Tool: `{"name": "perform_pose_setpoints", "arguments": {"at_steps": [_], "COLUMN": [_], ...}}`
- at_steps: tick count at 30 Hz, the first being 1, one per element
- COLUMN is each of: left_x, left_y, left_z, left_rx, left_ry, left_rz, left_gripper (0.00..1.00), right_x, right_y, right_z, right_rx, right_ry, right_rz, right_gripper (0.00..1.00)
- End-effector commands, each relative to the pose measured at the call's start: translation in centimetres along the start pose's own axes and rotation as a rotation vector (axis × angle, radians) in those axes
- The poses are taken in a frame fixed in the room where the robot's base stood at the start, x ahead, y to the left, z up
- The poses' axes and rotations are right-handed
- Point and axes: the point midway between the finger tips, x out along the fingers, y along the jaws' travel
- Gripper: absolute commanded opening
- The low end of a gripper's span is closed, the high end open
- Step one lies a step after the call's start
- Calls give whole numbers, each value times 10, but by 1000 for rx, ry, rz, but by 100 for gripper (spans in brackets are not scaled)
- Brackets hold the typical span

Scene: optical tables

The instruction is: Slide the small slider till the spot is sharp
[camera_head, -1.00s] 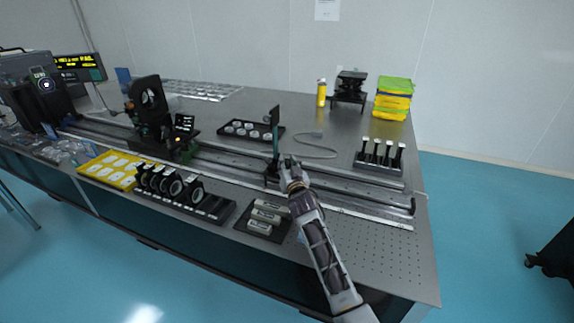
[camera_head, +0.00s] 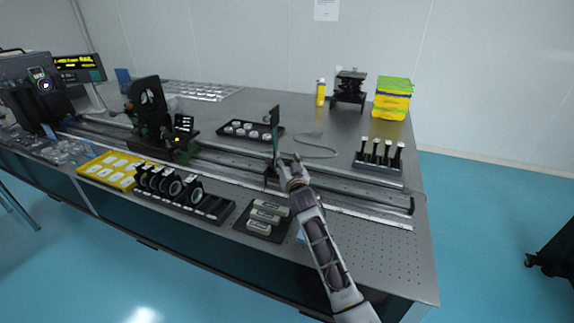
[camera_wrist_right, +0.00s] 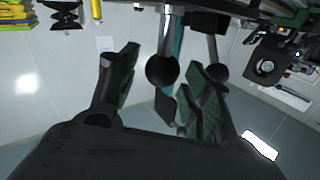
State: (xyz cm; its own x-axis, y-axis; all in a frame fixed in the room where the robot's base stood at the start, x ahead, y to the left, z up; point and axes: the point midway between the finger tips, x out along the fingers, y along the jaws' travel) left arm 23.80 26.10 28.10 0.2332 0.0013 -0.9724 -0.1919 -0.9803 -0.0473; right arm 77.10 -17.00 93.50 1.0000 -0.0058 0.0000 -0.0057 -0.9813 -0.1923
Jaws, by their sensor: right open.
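A small slider (camera_head: 272,176) with an upright plate (camera_head: 275,128) on it sits on the long rail (camera_head: 345,184), right of the middle of the bench. The plate's face is turned away from me, and I see no spot on it. My right gripper (camera_head: 286,163) is just to the right of the slider's post, close to it. In the right wrist view my gripper (camera_wrist_right: 158,82) has its fingers apart, with a thin teal plate edge and a dark round knob (camera_wrist_right: 162,70) showing between them. I cannot tell whether a finger touches the slider. My left gripper is out of view.
A larger black mount (camera_head: 150,115) stands further left on the rail. A lens rack (camera_head: 210,207) and a dark tray of pale blocks (camera_head: 285,229) lie in front. Several posts (camera_head: 357,163) stand at right.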

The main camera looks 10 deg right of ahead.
Motion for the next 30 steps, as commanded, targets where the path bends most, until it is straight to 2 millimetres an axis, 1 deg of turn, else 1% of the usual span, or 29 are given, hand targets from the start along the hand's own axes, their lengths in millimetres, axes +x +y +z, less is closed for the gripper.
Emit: {"name": "perform_pose_setpoints", "arguments": {"at_steps": [9,15,21,30], "left_x": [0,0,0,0], "left_y": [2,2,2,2], "left_z": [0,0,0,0], "left_rx": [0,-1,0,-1], "left_ry": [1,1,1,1], "left_rz": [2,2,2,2], "left_gripper": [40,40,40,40], "right_x": [0,0,0,0], "right_y": [-8,-13,-16,-16], "right_z": [-44,-69,-82,-85], "right_rx": [1,1,0,0], "right_ry": [4,3,0,0], "right_rz": [-1,-1,0,0], "right_gripper": [49,49,49,49]}}
